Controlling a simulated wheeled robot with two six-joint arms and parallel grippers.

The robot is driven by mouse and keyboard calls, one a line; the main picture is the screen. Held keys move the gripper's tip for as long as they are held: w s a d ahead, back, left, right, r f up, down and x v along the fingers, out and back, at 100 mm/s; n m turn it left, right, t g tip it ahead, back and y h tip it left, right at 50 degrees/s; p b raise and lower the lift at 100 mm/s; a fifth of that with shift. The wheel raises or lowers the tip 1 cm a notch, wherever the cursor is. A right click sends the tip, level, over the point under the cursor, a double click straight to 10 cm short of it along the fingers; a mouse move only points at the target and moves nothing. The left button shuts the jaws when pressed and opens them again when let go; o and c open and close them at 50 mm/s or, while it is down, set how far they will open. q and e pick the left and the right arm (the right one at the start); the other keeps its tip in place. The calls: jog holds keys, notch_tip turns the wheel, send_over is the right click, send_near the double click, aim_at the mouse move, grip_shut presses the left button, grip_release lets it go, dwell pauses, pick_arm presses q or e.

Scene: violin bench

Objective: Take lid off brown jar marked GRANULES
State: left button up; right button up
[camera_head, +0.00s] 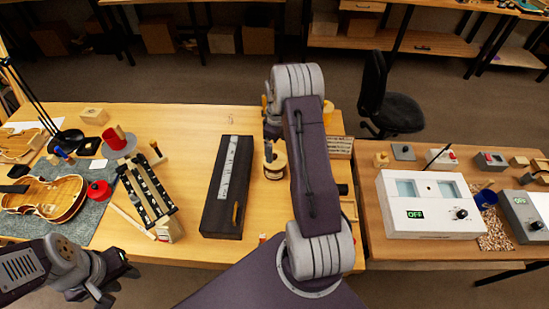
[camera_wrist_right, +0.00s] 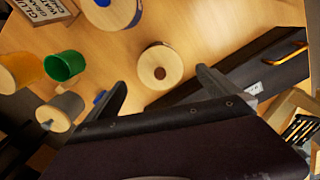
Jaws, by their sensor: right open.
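A round jar (camera_head: 275,166) with a pale wooden lid stands on the bench right of the long black case. In the right wrist view its lid (camera_wrist_right: 160,67) is seen from above, with a small dark brown knob at its middle. I can read no label on it, so I cannot tell whether it is the GRANULES jar. My right gripper (camera_wrist_right: 160,88) is open and empty, with the lid just beyond and between its fingertips, apart from them. My left gripper (camera_head: 112,278) is low at the left, away from the jar; its jaws are unclear.
A black case (camera_head: 228,190) lies left of the jar. In the right wrist view an amber cylinder (camera_wrist_right: 20,72), a green cup (camera_wrist_right: 64,66), a grey cylinder (camera_wrist_right: 62,110) and a blue-rimmed round piece (camera_wrist_right: 110,10) stand nearby. A violin (camera_head: 45,198) lies far left.

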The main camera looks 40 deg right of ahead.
aim_at(275, 155)
jog(key=shift+d+f, duration=0.25)
jog(key=shift+f, duration=0.55)
jog(key=shift+w+a+f, duration=0.1)
jog(key=shift+f, duration=0.05)
jog(key=f, duration=0.1)
jog(key=f+p, duration=0.1)
jog(key=f, duration=0.2)
jog(key=shift+w+a+p, duration=0.3)
jog(key=shift+a+p, duration=0.05)
jog(key=shift+p, duration=0.05)
jog(key=shift+d+f, duration=0.15)
jog(key=shift+f, duration=0.3)
jog(key=c, duration=1.2)
